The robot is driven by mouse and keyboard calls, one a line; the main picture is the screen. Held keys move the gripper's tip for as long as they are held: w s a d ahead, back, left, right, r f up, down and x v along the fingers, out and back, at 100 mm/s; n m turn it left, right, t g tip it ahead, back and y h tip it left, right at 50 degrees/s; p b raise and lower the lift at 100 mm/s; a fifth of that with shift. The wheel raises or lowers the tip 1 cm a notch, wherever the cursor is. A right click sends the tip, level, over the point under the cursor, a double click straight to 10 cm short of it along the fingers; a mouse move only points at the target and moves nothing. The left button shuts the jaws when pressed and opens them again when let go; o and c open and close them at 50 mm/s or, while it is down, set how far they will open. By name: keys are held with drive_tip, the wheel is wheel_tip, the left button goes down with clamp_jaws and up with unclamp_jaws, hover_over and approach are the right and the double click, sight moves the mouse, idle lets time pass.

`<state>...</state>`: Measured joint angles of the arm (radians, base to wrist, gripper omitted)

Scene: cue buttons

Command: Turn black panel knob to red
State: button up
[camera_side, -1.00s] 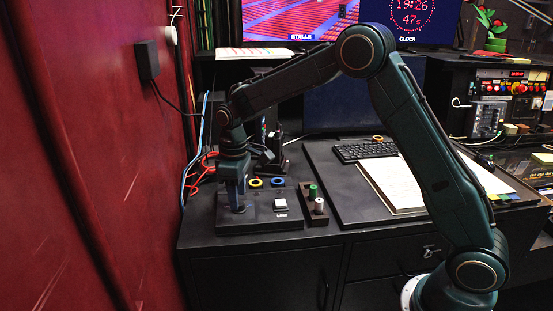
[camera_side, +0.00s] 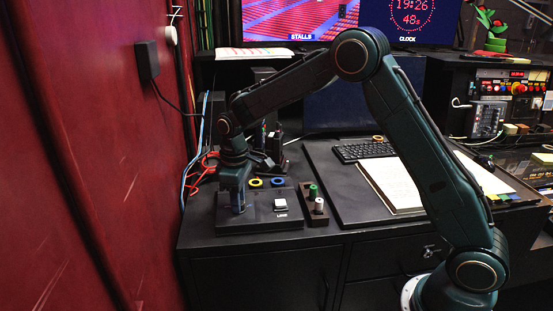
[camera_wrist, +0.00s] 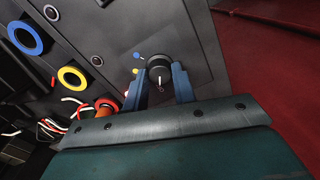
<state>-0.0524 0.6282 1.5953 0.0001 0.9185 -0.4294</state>
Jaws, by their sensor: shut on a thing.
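The black panel (camera_side: 262,224) lies on the dark desktop, and its grey-black face also fills much of the wrist view (camera_wrist: 115,35). The round black knob (camera_wrist: 160,66) stands at the panel's end, with a pale pointer line on its near side. My gripper (camera_wrist: 160,80) is shut on the knob, one blue finger on each side. In the side view my gripper (camera_side: 238,208) points down at the panel's left part and hides the knob.
A white button (camera_side: 281,204) is on the panel's right part. A small block with green and white pegs (camera_side: 315,208) stands just right. The red wall (camera_side: 90,150) is close on the left.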

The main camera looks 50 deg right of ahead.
drive_tip(key=shift+m, duration=0.4)
drive_tip(key=m, duration=0.3)
drive_tip(key=shift+r+m, duration=0.1)
drive_tip(key=shift+m, duration=1.9)
drive_tip(key=o, duration=1)
